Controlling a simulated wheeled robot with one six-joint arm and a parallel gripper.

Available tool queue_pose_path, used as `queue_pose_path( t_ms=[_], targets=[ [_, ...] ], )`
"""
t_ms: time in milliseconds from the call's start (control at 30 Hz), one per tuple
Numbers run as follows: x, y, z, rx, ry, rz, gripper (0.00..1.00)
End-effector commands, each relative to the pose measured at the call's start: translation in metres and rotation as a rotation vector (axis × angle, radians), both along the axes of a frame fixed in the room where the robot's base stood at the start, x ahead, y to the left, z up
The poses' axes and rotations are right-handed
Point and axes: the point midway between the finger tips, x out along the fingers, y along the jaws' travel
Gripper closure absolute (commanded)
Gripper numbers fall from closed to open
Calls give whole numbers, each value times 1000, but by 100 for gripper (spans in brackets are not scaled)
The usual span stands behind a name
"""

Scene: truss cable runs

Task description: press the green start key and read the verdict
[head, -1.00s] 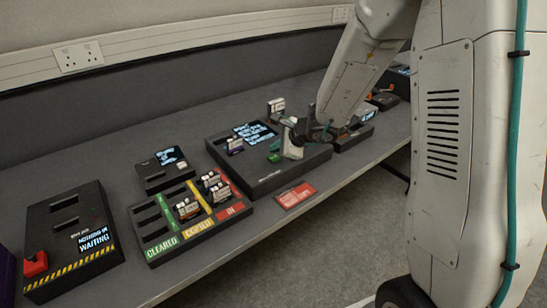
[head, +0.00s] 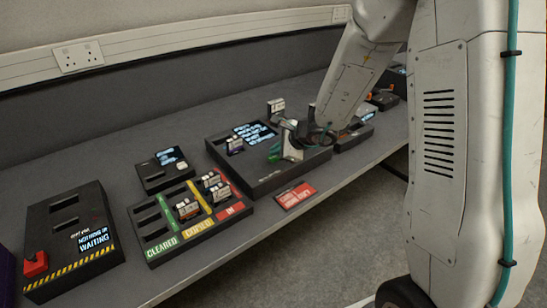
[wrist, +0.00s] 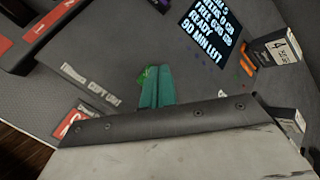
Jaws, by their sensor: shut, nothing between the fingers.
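The green start key (wrist: 142,78) shows as a small green patch at the tips of my gripper (wrist: 155,74) in the wrist view. The teal fingers are together, empty, and hide most of the key. I cannot tell whether they touch it. In the head view my gripper (head: 275,154) is low over the front of a dark console (head: 262,187), covering the key. The console's screen (head: 254,133) is lit. In the wrist view the screen (wrist: 215,32) is partly cut off; its lines include "READY" and "90 MIN LEFT".
A sorting tray (head: 153,247) with green, yellow and red strips holds several cartridges. A red card (head: 295,195) lies at the console's front. A box with a red button (head: 36,265) is far left.

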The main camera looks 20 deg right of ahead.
Motion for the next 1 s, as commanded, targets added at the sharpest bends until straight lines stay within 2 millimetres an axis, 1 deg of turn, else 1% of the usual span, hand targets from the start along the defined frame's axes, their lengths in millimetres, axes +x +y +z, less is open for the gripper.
queue_pose_path(
  t_ms=[1000],
  targets=[
    [0,0,-10,-1,1,0,100]
  ],
)
